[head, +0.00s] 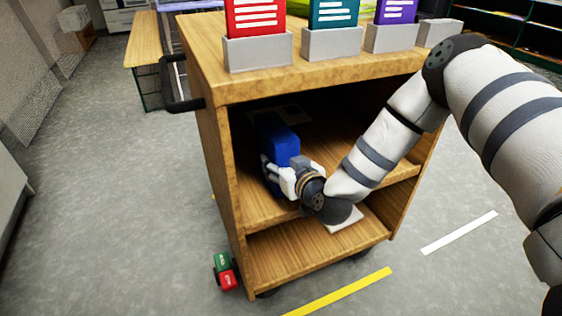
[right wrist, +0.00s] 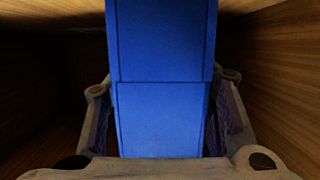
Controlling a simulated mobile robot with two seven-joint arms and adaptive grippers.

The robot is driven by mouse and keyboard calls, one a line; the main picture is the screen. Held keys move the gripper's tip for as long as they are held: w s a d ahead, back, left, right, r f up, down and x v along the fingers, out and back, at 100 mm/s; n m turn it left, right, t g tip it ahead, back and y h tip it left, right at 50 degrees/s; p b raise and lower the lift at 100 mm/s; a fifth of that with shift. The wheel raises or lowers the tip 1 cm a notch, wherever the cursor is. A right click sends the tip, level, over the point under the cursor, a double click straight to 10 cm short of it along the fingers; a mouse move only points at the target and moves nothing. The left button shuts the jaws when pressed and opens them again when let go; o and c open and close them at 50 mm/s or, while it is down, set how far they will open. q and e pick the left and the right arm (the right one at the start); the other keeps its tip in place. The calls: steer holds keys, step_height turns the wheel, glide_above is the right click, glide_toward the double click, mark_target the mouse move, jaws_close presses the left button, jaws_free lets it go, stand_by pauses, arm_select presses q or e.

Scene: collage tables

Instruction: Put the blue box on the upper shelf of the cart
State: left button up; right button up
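The wooden cart (head: 330,86) stands in the middle of the head view, with an upper shelf (head: 257,213) inside and a lower shelf (head: 310,258) under it. The blue box (head: 277,138) is upright inside the upper compartment, towards its left side. My right gripper (head: 285,178) reaches in from the front right, its fingers on either side of the box near its lower part. In the right wrist view, the box (right wrist: 160,118) fills the space between the fingertips, which appear to touch its sides. The gripper hides the box's lower front. My left gripper is not in view.
Red (head: 254,16), teal (head: 333,14) and purple (head: 396,11) boxes stand in grey holders on the cart top. A green and red object (head: 224,271) lies on the floor by the cart's left front. A wooden table (head: 145,40) stands behind left.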

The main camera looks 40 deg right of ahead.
steer(key=shift+o, duration=1.4)
